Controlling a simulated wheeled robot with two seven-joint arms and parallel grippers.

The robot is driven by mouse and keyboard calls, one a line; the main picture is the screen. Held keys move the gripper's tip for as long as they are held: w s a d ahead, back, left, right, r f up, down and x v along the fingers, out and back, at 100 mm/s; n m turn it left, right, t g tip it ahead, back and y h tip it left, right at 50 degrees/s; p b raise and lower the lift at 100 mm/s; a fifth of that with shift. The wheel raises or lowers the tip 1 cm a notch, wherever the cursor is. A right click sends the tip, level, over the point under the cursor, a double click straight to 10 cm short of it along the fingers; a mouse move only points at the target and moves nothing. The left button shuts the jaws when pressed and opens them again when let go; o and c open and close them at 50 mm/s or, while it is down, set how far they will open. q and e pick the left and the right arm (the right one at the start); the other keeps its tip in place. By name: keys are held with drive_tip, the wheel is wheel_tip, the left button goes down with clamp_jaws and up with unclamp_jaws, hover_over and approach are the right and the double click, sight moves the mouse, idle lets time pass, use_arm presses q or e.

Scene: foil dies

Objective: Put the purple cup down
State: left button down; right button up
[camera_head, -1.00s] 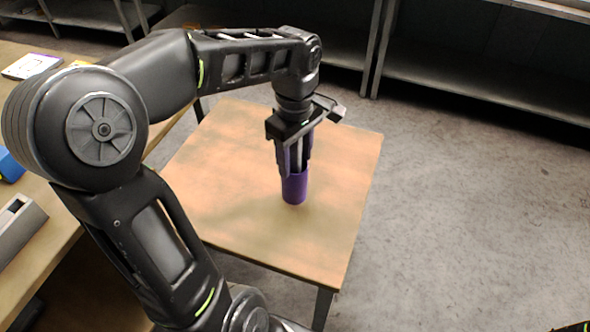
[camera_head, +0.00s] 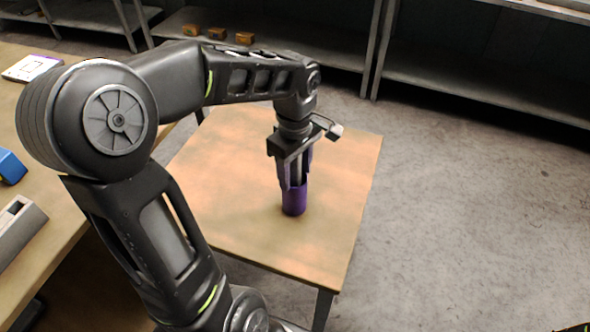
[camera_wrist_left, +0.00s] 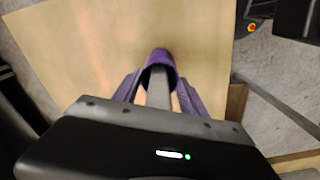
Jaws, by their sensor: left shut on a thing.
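The purple cup (camera_head: 294,201) is upright at the small wooden table (camera_head: 325,232), near the middle of its top. I cannot tell for sure whether its base touches the surface. My left gripper (camera_head: 296,184) points straight down and is shut on the cup from above. In the left wrist view, the cup's rim (camera_wrist_left: 160,55) shows beyond the gripper, with the tabletop (camera_wrist_left: 75,60) behind it. Most of the cup's near side is hidden there by the gripper. My right gripper is not seen.
A longer wooden table (camera_head: 50,232) at the left carries a white card (camera_head: 32,67), a blue object (camera_head: 10,168) and a grey tray (camera_head: 18,228). Metal shelves with small boxes (camera_head: 190,30) stand at the back. The small table is otherwise bare.

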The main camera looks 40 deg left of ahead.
use_arm(q)
drive_tip(key=c, duration=0.6)
unclamp_jaws()
wheel_tip(320, 180, up, 12)
drive_tip(key=shift+r+p, duration=0.15)
drive_tip(key=shift+p, duration=0.3)
